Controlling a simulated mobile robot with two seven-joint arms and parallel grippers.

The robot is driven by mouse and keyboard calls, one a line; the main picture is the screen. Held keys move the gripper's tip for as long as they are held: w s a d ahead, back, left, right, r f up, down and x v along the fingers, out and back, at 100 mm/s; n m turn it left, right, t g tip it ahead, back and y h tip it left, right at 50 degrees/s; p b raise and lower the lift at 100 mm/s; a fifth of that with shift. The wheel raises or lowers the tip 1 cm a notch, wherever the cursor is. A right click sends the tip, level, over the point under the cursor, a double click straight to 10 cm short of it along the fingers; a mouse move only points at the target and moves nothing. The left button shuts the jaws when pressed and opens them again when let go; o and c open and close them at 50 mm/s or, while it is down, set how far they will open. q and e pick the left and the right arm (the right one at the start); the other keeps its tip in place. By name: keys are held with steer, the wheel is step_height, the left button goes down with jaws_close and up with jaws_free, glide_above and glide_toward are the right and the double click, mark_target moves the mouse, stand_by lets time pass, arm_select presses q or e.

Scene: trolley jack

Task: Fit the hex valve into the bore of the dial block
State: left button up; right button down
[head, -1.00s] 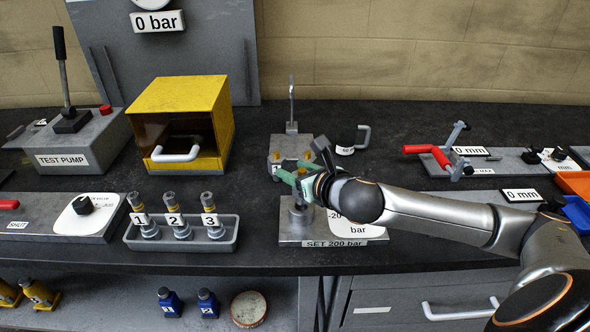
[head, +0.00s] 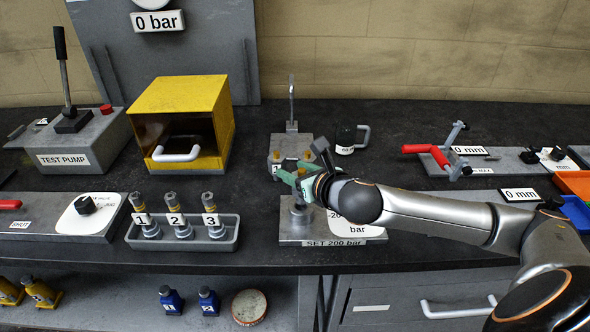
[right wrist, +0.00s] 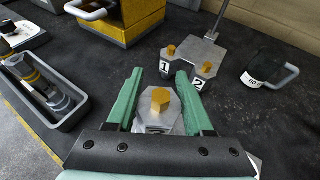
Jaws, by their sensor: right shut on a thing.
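My right gripper (head: 285,178) is shut on a hex valve, a grey body with a yellow hex top (right wrist: 160,100). Its green fingers stand on either side of the valve in the right wrist view (right wrist: 158,85). A label low on its body is partly visible. In the head view the held valve is mostly hidden by the gripper. The dial block (head: 292,229), marked SET 200 bar, lies just below the gripper. Its round grey boss (head: 300,214) shows under the fingers; the bore's opening is hidden, so I cannot tell whether the valve touches it.
A stand (right wrist: 211,54) behind the gripper holds two yellow-topped valves, labelled 1 and 2. A handled black weight (head: 346,142) stands right of it. A grey tray (head: 232,236) with numbered cylinders is to the left. A yellow box (head: 190,105) stands behind that tray.

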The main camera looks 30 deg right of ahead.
steer(key=shift+r+p, duration=0.1)
steer(key=shift+p, duration=0.2)
steer(key=shift+f+b, duration=1.05)
steer(key=shift+f, duration=1)
steer(key=shift+c, duration=1)
jaws_free()
steer(key=shift+f, duration=0.15)
steer(key=shift+s, duration=0.1)
steer(key=p+v, duration=0.5)
steer(key=v, duration=0.7)
steer(key=shift+r, duration=0.25)
steer(key=shift+s, duration=0.2)
